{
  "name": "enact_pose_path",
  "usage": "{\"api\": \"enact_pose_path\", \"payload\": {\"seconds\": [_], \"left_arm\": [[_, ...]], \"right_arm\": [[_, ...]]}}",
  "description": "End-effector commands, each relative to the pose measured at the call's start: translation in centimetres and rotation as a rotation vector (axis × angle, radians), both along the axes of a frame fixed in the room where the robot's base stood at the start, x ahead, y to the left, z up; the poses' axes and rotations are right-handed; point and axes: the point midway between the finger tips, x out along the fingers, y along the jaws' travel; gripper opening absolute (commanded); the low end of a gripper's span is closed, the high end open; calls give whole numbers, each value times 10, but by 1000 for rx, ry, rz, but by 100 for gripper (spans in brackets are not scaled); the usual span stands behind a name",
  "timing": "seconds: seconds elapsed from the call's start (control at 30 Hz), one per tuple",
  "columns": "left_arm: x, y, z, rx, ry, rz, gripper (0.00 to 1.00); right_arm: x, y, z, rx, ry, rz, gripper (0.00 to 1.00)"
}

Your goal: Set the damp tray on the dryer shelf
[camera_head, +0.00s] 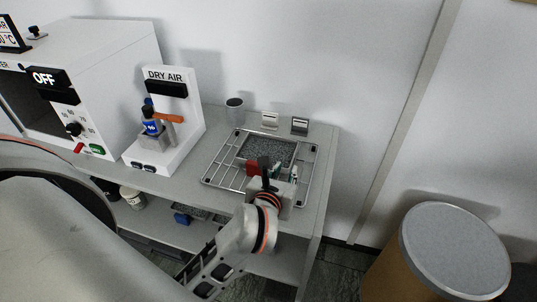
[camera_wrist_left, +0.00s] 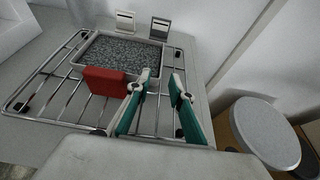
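The damp tray (camera_head: 270,151), filled with grey speckled material, lies on a wire rack (camera_head: 222,172) on the bench. It has a red handle (camera_head: 252,168) on its near side. The tray (camera_wrist_left: 120,50) and its red handle (camera_wrist_left: 105,82) also show in the left wrist view. My left gripper (camera_head: 278,170) is over the near part of the rack, beside the handle. In the left wrist view its teal-padded fingers (camera_wrist_left: 159,82) are apart with nothing between them, right of the handle. The white dryer (camera_head: 100,50) with an OFF display stands at left; its shelf cannot be made out. My right gripper is not in view.
A white DRY AIR stand (camera_head: 170,125) holds a blue bottle left of the rack. A grey cup (camera_head: 235,110) and two small card holders (camera_head: 270,120) stand behind the rack. A brown drum (camera_head: 435,255) with a grey lid is right of the bench. A lower shelf holds small items.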

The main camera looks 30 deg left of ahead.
Motion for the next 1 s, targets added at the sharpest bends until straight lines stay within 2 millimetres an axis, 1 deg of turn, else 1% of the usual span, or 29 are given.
{"api": "enact_pose_path", "payload": {"seconds": [0.1,0.17,0.4,0.7,0.83,1.0], "left_arm": [[1,-2,-3,-9,4,-3,22],[5,-1,-5,-9,5,-3,22],[27,5,-13,-7,3,-2,22],[63,13,-29,-7,4,-3,22],[69,15,-32,-8,3,-3,22],[69,15,-32,-8,3,-2,22]], "right_arm": [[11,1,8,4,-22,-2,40],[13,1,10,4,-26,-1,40],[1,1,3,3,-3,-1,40],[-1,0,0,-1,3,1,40],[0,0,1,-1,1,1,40],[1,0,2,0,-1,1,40]]}}
